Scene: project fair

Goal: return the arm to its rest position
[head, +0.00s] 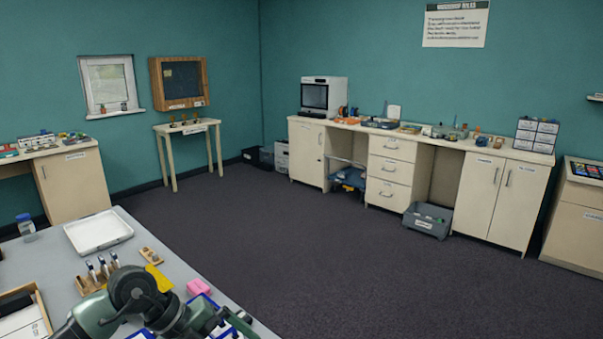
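One of my arms, the left one, reaches in at the bottom left of the head view, with dark joints and green links over the grey table. It is folded low over the table's near part. The gripper end (236,323) is at the bottom edge, partly cut off and mixed with blue-edged things behind it, so its fingers cannot be made out. My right arm and gripper are not in view.
The grey table (172,262) holds a white tray (98,232), a wooden holder (92,283) with several pens, a pink block (198,287), a blue-lidded jar (26,227) and an open box (38,295).

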